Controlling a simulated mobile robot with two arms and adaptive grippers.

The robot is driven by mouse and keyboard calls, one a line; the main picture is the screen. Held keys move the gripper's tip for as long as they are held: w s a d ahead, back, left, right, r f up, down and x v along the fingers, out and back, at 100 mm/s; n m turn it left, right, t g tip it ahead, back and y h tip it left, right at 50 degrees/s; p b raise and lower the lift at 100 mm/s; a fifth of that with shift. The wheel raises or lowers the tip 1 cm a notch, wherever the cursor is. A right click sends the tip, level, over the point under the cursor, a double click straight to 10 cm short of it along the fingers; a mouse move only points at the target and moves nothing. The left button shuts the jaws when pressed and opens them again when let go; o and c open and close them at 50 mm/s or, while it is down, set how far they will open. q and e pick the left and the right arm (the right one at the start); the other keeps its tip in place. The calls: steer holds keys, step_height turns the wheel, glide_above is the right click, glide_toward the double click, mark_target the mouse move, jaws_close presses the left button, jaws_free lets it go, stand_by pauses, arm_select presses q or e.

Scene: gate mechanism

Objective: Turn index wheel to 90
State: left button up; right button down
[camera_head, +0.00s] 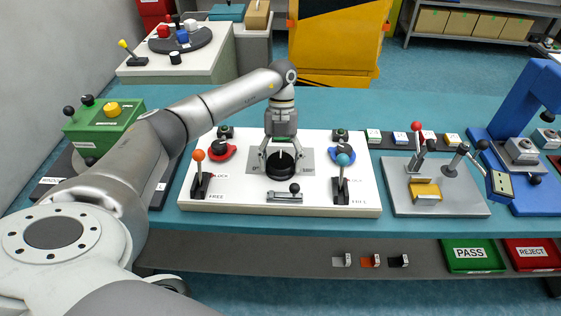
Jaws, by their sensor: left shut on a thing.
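The index wheel (281,171) is a black round knob on a grey plate in the middle of the white gate panel (240,201). Marks show on the plate at both sides of the wheel; the right one is too small to read surely. My left gripper (281,158) comes down from above and is shut on the wheel, one finger at each side. The wheel's pointer is partly hidden by the gripper, so I cannot tell its angle. My right gripper is not in view.
An orange-knobbed lever (198,172) stands left of the wheel and a teal-knobbed lever (343,172) right. A small slide with a black knob (294,188) is in front. A grey lever fixture (436,190) and blue press (525,110) stand further right.

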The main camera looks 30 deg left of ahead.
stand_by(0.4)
arm_select(q)
steer(key=o, duration=1)
steer(key=shift+c, duration=0.2)
steer(key=v, duration=1.2)
steer(key=shift+f, duration=0.1)
